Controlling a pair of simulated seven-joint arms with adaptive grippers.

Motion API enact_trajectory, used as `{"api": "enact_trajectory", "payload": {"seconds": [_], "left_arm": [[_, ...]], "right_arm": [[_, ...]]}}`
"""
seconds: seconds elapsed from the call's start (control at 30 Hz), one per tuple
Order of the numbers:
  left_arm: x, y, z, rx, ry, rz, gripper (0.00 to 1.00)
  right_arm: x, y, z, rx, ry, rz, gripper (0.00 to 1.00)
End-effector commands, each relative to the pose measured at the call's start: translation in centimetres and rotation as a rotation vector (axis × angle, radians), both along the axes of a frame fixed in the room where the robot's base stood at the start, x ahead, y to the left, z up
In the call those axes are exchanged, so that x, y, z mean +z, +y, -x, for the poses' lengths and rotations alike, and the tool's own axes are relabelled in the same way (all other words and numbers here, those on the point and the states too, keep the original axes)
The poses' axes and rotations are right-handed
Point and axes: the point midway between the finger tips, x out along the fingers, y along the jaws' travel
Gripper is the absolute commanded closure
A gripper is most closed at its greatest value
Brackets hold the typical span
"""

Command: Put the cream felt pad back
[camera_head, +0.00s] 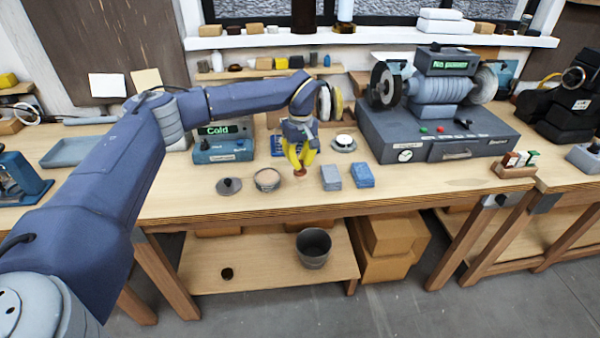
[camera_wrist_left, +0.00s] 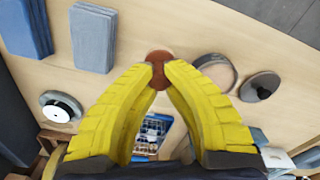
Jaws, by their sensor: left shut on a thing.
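My left gripper (camera_head: 300,168), with yellow fingers, points down over the front middle of the bench. Its fingertips (camera_wrist_left: 160,68) are shut on a small red-brown round thing (camera_wrist_left: 158,57), low over the bench top. Whether that thing touches the wood, I cannot tell. A pale cream-white disc (camera_head: 344,139) lies on a grey round dish to the right of and behind the gripper. It also shows in the left wrist view (camera_wrist_left: 60,110), apart from my fingers. It looks like the cream felt pad, but its material is not clear. My right gripper is out of view.
A round tin (camera_head: 267,180) and a dark lid with a knob (camera_head: 229,186) lie left of the gripper. Two blue-grey blocks (camera_head: 331,178) (camera_head: 362,175) lie close to its right. A grinder reading "No power" (camera_head: 440,120) and a blue box reading "Cold" (camera_head: 223,148) stand behind.

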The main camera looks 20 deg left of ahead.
Motion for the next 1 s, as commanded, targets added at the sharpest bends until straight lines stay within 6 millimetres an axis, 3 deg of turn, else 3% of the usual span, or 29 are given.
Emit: {"api": "enact_trajectory", "payload": {"seconds": [0.27,0.57,0.97,1.0], "left_arm": [[-1.1,0.0,0.0,0.000,0.001,-0.001,1.00],[-4.3,0.0,0.0,0.002,0.001,0.000,1.00],[-4.6,0.0,0.0,0.001,0.001,-0.001,1.00],[-4.7,0.0,0.0,0.001,0.001,-0.001,0.88]], "right_arm": [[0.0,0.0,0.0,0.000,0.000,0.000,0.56],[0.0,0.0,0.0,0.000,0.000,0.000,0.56],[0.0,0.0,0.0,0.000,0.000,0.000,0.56],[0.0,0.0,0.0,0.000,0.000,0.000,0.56]]}}
